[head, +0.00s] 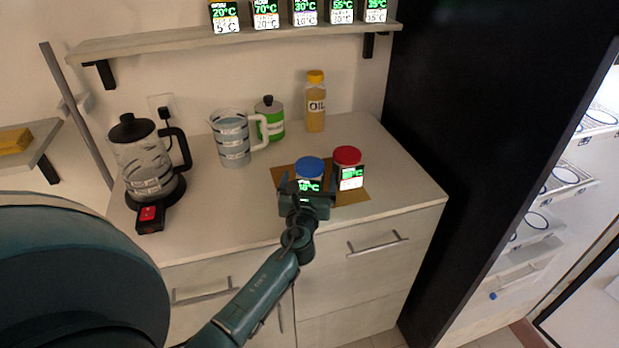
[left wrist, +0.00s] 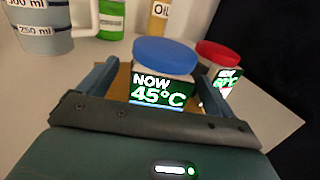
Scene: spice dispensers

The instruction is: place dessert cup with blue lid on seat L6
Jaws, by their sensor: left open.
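The dessert cup with the blue lid (head: 310,167) stands upright on a brown mat (head: 352,196) on the counter. In the left wrist view the blue-lidded cup (left wrist: 163,57) shows a label reading NOW 45°C. My left gripper (head: 305,188) is open, with its fingers (left wrist: 152,85) on either side of the cup, which stands between them. A cup with a red lid (head: 347,158) stands just to the right, also seen in the left wrist view (left wrist: 222,62). My right gripper is not in view. No seat marked L6 can be made out.
A kettle (head: 143,160), a measuring jug (head: 231,140), a green canister (head: 269,118) and an oil bottle (head: 315,105) stand on the counter. A black panel (head: 455,130) rises at the right. Beyond it are racks with round rings (head: 560,174).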

